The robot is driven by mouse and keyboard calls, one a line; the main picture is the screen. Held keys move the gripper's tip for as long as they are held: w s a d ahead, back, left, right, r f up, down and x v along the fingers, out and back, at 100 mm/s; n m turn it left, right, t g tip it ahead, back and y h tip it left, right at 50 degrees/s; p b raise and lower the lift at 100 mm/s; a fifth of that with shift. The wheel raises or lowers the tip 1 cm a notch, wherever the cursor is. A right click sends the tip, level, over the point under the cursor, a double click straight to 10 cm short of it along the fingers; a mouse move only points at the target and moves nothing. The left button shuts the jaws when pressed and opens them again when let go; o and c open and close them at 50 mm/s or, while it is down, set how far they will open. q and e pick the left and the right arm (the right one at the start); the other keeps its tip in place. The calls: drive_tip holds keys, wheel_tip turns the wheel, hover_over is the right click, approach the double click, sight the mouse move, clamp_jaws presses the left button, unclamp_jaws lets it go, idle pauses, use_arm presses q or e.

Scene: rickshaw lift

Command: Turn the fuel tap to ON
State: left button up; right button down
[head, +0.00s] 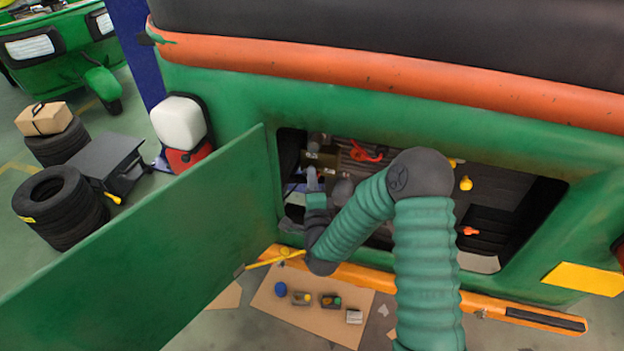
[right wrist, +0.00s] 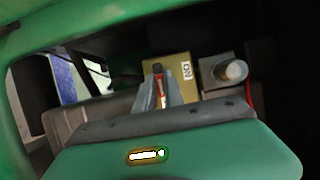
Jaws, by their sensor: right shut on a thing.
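The fuel tap shows in the right wrist view as a brass-coloured block (right wrist: 184,66) with a white label, its lettering turned and apparently reading ON. A red lever (right wrist: 158,70) stands roughly upright on the block's left part, left of the label. My right gripper (right wrist: 158,88) is shut on the red lever, one grey finger on each side. In the head view my right gripper (head: 312,178) reaches into the left part of the open engine bay, just below the brass-coloured block (head: 322,158). My forearm hides part of the bay. My left gripper is not in view.
The green hatch door (head: 150,240) stands open left of the bay. A grey cylinder (right wrist: 232,72) sits right of the tap. Orange bumper (head: 480,303) runs below the opening. A cardboard sheet (head: 312,310) with small parts lies on the floor; tyres (head: 60,205) stand left.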

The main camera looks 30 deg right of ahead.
drive_tip(key=shift+a+f+n, duration=0.1)
drive_tip(key=shift+a+n, duration=0.3)
drive_tip(key=shift+w+a+r+n+g+h+p, duration=0.1)
drive_tip(key=shift+n+g+h+p, duration=0.15)
drive_tip(key=shift+n+g+p, duration=1.25)
drive_tip(key=shift+w+a+r+n+g+h+p, duration=0.15)
drive_tip(key=shift+n+g+p, duration=0.55)
drive_tip(key=shift+n+p, duration=1.5)
drive_tip(key=shift+a+r+n+g+h+p, duration=0.1)
drive_tip(key=shift+n+g+h+p, duration=0.2)
drive_tip(key=shift+n+g+p, duration=1.45)
drive_tip(key=shift+f+n+t, duration=0.1)
drive_tip(key=shift+n+t, duration=0.35)
drive_tip(key=shift+t, duration=0.1)
drive_tip(key=c, duration=1.6)
unclamp_jaws()
drive_tip(key=shift+d, duration=0.1)
drive_tip(key=shift+o, duration=0.8)
drive_tip(key=shift+w, duration=0.2)
